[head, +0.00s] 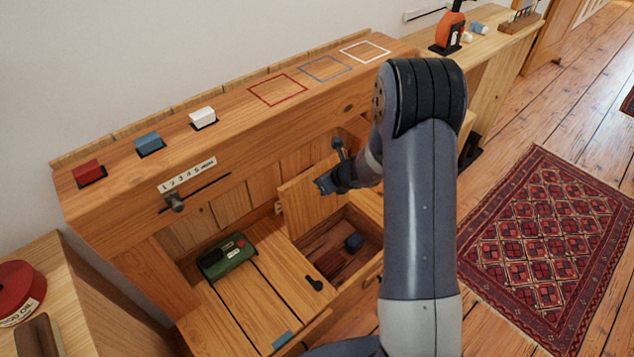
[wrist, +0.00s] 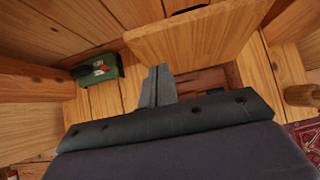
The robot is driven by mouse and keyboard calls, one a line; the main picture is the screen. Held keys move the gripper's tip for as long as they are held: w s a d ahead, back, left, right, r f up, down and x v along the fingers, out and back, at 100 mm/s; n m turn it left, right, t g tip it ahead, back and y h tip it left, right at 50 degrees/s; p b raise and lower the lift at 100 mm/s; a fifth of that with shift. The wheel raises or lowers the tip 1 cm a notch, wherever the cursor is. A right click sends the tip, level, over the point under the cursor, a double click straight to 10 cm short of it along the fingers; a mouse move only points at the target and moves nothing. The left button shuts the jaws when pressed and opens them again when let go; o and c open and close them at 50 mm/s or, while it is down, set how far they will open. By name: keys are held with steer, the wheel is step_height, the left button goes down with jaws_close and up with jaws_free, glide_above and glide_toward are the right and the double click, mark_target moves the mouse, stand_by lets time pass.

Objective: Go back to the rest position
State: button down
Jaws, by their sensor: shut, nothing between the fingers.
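My gripper (head: 326,184) is shut and empty. In the head view it is in front of a raised wooden lid (head: 308,197) in the cabinet's recess, and I cannot tell whether it touches the lid. In the wrist view its closed fingertips (wrist: 158,82) show just below the lid (wrist: 195,40). My arm reaches down from the upper right and hides part of the recess.
Below the lid is an open compartment (head: 318,240) with a dark blue block (head: 353,242). A green box (head: 227,256) stands left of it. Red (head: 89,171), blue (head: 149,143) and white (head: 203,116) blocks sit on the shelf, left of several coloured outlines. A rug (head: 545,245) lies right.

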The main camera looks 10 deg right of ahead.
steer(key=shift+s+d+r, duration=0.1)
steer(key=shift+s+r, duration=0.1)
steer(key=shift+r, duration=0.1)
steer(key=shift+f, duration=0.1)
